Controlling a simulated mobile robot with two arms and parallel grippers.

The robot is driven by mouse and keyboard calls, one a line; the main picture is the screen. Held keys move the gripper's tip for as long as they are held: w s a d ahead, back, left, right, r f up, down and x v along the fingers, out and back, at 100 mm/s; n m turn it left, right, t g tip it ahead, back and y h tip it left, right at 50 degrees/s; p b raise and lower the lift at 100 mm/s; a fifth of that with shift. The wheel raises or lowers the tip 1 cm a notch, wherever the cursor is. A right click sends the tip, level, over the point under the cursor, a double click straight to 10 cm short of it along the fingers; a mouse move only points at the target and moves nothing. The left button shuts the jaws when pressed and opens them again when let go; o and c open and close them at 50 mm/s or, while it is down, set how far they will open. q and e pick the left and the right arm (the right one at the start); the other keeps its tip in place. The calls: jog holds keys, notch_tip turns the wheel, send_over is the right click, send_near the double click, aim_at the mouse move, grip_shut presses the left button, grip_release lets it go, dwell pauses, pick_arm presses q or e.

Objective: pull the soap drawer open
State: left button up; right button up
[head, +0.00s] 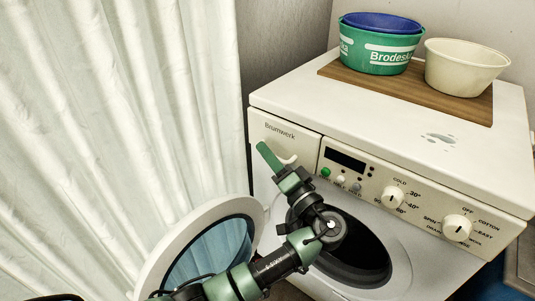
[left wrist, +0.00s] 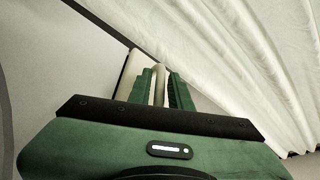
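The soap drawer (head: 270,128) is the cream front at the upper left of the washing machine's panel, and it looks flush with the panel. Its pale handle (head: 289,160) sticks out low on the front. My left gripper (head: 277,160) is at this handle. In the left wrist view the two green fingers (left wrist: 160,88) stand close on either side of the pale handle bar (left wrist: 160,82), with no clear gap, so they look shut on it. One finger is largely hidden in the head view. My right gripper is not in view.
Knobs (head: 457,228) line the panel at the right. A green tub (head: 375,55) and a cream bowl (head: 463,67) stand on a wooden board on top. A white curtain (head: 120,110) hangs at the left.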

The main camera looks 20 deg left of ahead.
pick_arm(q)
grip_shut()
dwell(1.5)
